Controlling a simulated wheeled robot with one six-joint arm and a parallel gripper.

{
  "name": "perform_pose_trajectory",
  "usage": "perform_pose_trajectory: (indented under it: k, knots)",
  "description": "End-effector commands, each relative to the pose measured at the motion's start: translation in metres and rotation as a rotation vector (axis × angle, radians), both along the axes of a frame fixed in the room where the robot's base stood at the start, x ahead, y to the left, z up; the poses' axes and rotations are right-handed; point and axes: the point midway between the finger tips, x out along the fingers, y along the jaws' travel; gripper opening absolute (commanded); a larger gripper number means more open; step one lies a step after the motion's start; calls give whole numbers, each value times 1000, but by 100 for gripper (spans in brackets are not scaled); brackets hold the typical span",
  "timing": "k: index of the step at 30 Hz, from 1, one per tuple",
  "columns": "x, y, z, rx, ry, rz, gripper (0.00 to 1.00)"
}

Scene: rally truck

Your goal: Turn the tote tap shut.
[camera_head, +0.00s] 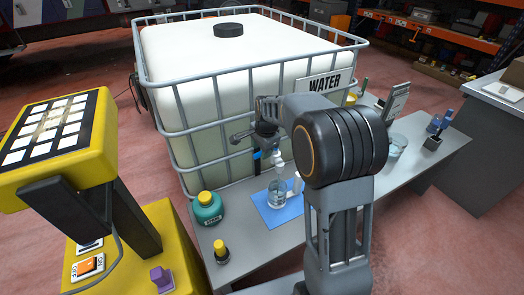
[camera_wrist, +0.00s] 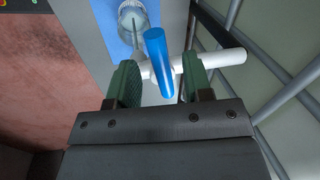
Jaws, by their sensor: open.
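The water tote (camera_head: 205,55) is a big white tank in a grey wire cage, with a WATER sign on it. Its tap has a blue handle (camera_wrist: 158,60) on a white pipe (camera_wrist: 225,59). In the head view a bit of blue (camera_head: 257,154) shows below my gripper (camera_head: 253,138); my arm hides much of the tap there. In the wrist view my gripper (camera_wrist: 162,72) is open, its green pads on either side of the blue handle. Gaps show between handle and pads. A clear jar (camera_head: 277,194) stands on a blue mat (camera_head: 283,219) near the tap.
A green bottle (camera_head: 207,208) and a yellow-capped bottle (camera_head: 221,251) stand on the grey bench (camera_head: 250,262). A yellow console (camera_head: 85,150) is at left. Cage bars (camera_wrist: 290,92) run close right of the gripper. Red floor at far left is clear.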

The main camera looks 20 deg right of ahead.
Motion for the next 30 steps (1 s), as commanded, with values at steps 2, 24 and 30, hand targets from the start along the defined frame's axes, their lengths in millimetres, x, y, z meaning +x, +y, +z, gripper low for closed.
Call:
perform_pose_trajectory:
  k: [2, 24, 30]
  knots:
    - [1, 1, -6, 1, 1, 0, 46]
    - [2, 1, -13, 0, 0, 1, 18]
    - [2, 1, -13, 0, -1, 1, 0]
